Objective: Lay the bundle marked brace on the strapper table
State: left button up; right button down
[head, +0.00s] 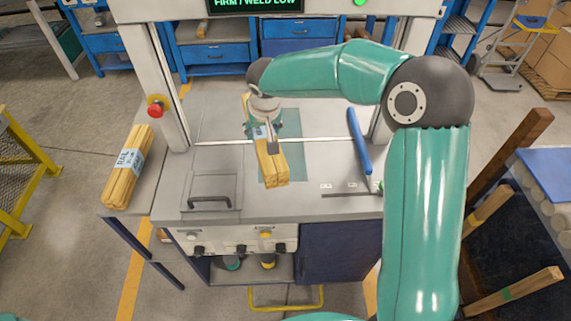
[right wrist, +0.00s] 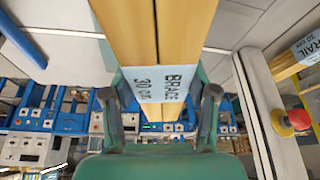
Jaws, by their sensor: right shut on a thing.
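The bundle marked brace (head: 272,170) is a set of light wood sticks with a pale blue label. My right gripper (head: 266,138) is shut around its labelled middle. The bundle is over the green patch (head: 300,168) on the grey strapper table (head: 225,172), beneath the machine's frame; I cannot tell whether it touches the table. My left gripper is not in view.
A bundle marked rail (head: 128,165) lies on the grey surface at left, also seen at the right wrist view's edge (right wrist: 303,48). A red button (head: 156,107) is on the left post. A blue bar (head: 358,140) stands at right, and a dark handle (head: 209,202) lies in front.

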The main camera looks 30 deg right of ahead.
jog(key=w+d+r+m+b, duration=0.2)
jog(key=d+r+m, duration=0.1)
jog(key=d+r, duration=0.3)
jog(key=shift+h, duration=0.4)
jog(key=f, duration=0.6)
jog(key=f+p, duration=0.1)
jog(key=f, duration=0.6)
jog(key=d+f, duration=0.1)
jog(key=f, duration=0.6)
jog(key=shift+f+p, duration=0.1)
jog(key=shift+p, duration=0.25)
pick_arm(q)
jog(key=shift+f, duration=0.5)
pick_arm(e)
jog(key=shift+s, duration=0.1)
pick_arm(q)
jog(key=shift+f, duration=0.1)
pick_arm(e)
jog(key=shift+c, duration=1.6)
grip_release()
jog(key=shift+f, duration=0.1)
pick_arm(q)
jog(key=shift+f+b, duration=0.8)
jog(key=shift+b, duration=0.1)
pick_arm(e)
jog(key=v, duration=1.2)
